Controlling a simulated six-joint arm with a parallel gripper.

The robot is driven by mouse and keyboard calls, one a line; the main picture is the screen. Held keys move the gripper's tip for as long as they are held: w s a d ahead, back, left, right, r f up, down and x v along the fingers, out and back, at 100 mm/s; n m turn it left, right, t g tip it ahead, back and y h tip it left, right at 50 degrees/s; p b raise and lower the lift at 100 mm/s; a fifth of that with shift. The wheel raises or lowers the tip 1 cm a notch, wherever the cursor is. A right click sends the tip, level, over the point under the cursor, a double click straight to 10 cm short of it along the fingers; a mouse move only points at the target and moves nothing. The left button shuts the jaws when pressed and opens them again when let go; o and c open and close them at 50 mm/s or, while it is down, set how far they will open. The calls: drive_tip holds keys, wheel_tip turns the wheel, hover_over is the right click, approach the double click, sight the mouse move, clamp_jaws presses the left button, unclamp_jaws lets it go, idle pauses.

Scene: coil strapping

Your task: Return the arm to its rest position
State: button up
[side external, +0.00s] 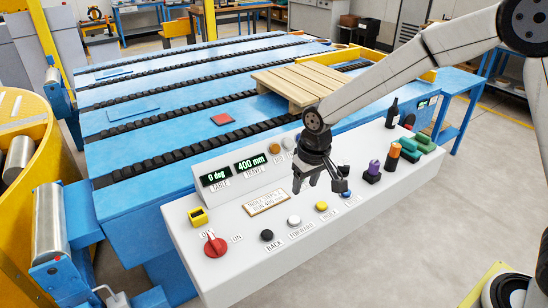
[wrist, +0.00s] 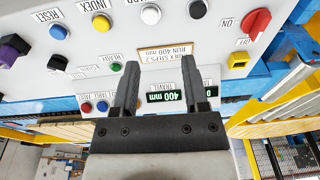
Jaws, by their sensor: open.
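My gripper (side external: 318,178) is open and empty. In the side external view it hangs above the white control panel (side external: 228,265), over the rows of buttons and apart from them as far as I can tell. In the wrist view its two fingers (wrist: 160,72) are spread, with the panel's label plate and buttons beyond them. The panel carries a red rotary switch (side external: 215,245), a black button (side external: 267,235), a white button (side external: 294,221) and a yellow button (side external: 322,207). The displays read 0 deg (side external: 215,177) and 400 mm (side external: 250,163).
A blue conveyor table (side external: 150,115) with black chain rows lies behind the panel. A wooden pallet (side external: 300,85) rests on it near my arm. A yellow coil machine (side external: 30,190) is at left.

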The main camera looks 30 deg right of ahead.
drive_tip(key=s+d, duration=0.4)
drive_tip(key=s, duration=0.4)
drive_tip(key=s+d+t, duration=0.1)
drive_tip(key=s+d, duration=0.4)
drive_tip(key=s, duration=0.3)
drive_tip(key=shift+s+d, duration=0.2)
drive_tip(key=shift+d, duration=0.1)
